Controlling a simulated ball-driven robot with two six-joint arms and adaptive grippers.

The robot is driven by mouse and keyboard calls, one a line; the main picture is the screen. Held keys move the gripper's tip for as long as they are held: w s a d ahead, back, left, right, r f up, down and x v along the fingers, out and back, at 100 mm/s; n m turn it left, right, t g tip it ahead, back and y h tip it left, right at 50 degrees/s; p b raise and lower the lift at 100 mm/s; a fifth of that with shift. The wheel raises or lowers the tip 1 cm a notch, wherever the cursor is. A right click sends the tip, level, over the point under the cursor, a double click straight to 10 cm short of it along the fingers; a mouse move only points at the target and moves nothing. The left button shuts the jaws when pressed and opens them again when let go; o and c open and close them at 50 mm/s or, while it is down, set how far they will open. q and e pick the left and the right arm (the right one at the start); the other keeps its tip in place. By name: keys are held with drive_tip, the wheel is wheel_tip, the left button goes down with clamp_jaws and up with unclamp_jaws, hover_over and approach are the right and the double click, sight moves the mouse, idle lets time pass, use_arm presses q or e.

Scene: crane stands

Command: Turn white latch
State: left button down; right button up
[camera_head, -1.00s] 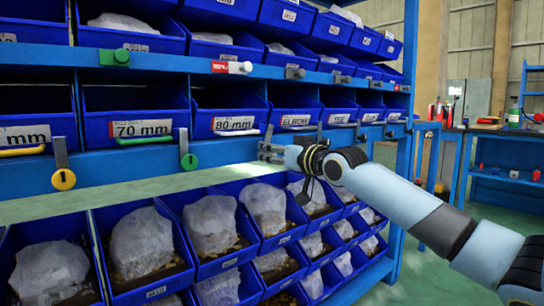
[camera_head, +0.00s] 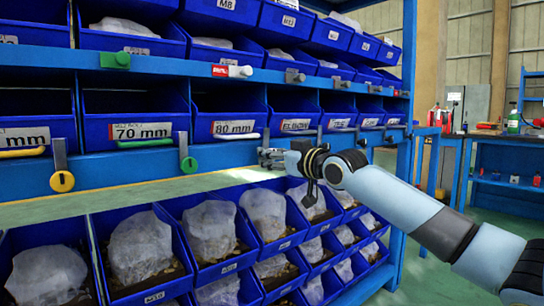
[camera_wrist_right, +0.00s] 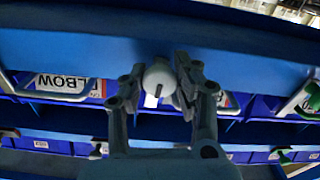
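The white latch (camera_wrist_right: 158,78) shows in the right wrist view as a round white knob with a dark slot, in front of the blue shelf beam. My right gripper (camera_wrist_right: 160,84) has one finger on each side of the knob, very close to it. I cannot tell whether both fingers press on it. In the head view my right gripper (camera_head: 268,158) is at the blue beam below the middle bin row. It hides the knob there. My left gripper is not in view.
Other latches hang on the beam, one yellow (camera_head: 62,181) and one green (camera_head: 189,164). A red and white latch (camera_head: 232,71) is on the beam above. Blue bins fill the rack, and the lower row (camera_head: 190,225) holds bagged parts. A workbench (camera_head: 500,150) stands at the right.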

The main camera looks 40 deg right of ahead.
drive_tip(key=o, duration=0.5)
drive_tip(key=shift+s+d, duration=0.15)
drive_tip(key=shift+s, duration=1.75)
drive_tip(key=shift+s+d, duration=0.1)
drive_tip(key=shift+s, duration=1.75)
